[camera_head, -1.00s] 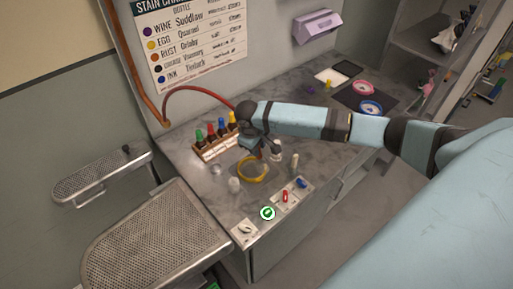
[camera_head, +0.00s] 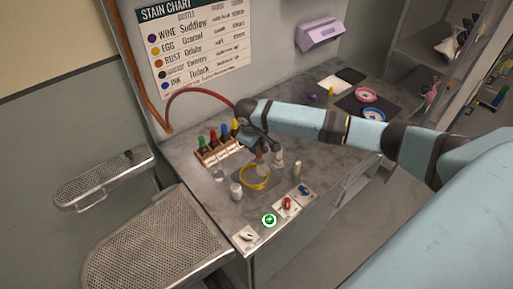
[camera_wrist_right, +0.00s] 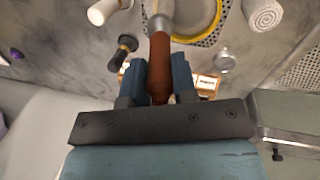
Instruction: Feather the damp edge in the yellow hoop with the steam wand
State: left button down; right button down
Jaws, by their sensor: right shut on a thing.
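The yellow hoop (camera_head: 267,184) lies on the grey bench and holds a pale cloth. Part of its rim also shows at the top of the right wrist view (camera_wrist_right: 217,20). My right gripper (camera_wrist_right: 158,80) is shut on the red-brown handle of the steam wand (camera_wrist_right: 160,62). In the head view the wand (camera_head: 260,157) points down over the far side of the hoop. I cannot tell whether its tip touches the cloth. The damp edge is too small to make out. My left gripper is not in view.
A rack of colored bottles (camera_head: 217,150) stands behind and left of the hoop. A white jar (camera_head: 236,191) and small bottles (camera_head: 279,158) stand close around it. Colored switches (camera_head: 288,203) line the front edge. A red hose (camera_head: 198,90) arcs behind. Pink (camera_head: 365,94) and blue hoops lie farther right.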

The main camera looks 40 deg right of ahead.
jog(key=shift+r, duration=2.85)
